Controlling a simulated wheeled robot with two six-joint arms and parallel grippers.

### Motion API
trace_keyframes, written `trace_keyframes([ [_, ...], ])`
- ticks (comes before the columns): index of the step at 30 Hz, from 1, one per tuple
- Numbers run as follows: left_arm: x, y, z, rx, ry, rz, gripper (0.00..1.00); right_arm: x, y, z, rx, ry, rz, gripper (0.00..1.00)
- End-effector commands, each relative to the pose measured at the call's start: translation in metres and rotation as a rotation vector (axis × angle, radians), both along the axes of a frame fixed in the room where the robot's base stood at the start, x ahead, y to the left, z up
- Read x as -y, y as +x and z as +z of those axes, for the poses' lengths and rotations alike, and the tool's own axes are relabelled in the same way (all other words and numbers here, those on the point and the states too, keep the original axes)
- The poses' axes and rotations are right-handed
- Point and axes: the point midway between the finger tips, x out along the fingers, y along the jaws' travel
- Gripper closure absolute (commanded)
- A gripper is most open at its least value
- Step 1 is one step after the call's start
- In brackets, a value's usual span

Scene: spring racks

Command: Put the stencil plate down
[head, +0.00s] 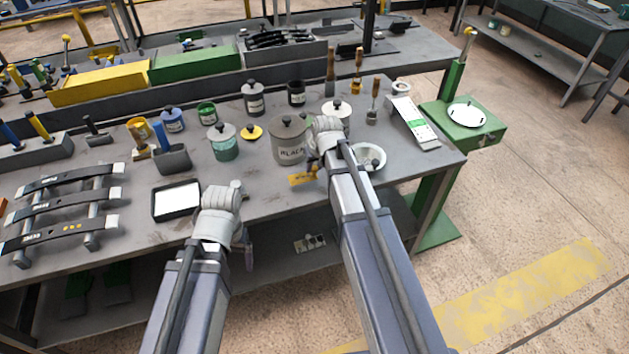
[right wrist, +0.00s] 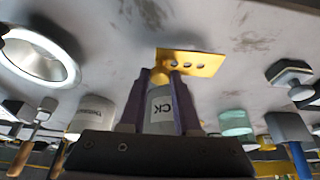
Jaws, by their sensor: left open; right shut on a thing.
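The stencil plate (right wrist: 190,62) is a small flat brass-yellow plate with a row of holes. My right gripper (right wrist: 166,78) is shut on its edge, and most of the plate sticks out past the fingertips. In the head view the plate (head: 302,178) shows in front of the large grey tin marked BLACK (head: 288,143), left of my right wrist. Whether it touches the bench top, I cannot tell. My left gripper (head: 248,257) is open at the front edge of the bench, largely hidden by its own wrist.
A white bowl (head: 370,157) lies right of my right wrist. A black tray with a white pad (head: 177,200) and a rack of curved leaf springs (head: 62,209) lie to the left. The bench (head: 265,192) is bare between tray and plate. Lidded tins stand behind.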

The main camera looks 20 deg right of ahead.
Motion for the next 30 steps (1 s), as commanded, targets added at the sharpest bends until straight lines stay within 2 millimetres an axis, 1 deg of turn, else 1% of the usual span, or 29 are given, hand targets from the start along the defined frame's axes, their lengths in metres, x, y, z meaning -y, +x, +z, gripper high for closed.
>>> trace_keyframes([
  [2,0.0,0.0,0.001,0.0,0.0,0.0,0.15,0.0,0.0,0.001,0.0,0.0,0.0,1.0],
  [5,0.0,0.0,-0.005,0.0,0.0,0.0,0.15,0.0,0.0,-0.005,0.0,0.0,0.0,1.0],
  [12,0.0,0.0,-0.034,0.0,0.0,0.0,0.15,0.0,0.0,-0.034,0.0,0.0,0.0,1.0],
  [14,0.0,0.0,-0.038,0.0,0.0,0.0,0.15,0.0,0.0,-0.038,0.0,0.0,0.0,1.0],
  [22,0.0,0.0,-0.036,0.0,0.0,0.0,0.15,0.0,0.0,-0.036,0.0,0.0,0.0,1.0],
  [26,0.0,0.0,-0.04,0.0,0.0,0.0,0.15,0.0,0.0,-0.04,0.0,0.0,0.0,1.0],
  [27,0.0,0.0,-0.039,0.0,0.0,0.0,0.15,0.0,0.0,-0.039,0.0,0.0,0.0,0.67],
  [30,0.0,0.0,-0.038,0.0,0.0,0.0,0.15,0.0,0.0,-0.038,0.0,0.0,0.0,0.55],
])
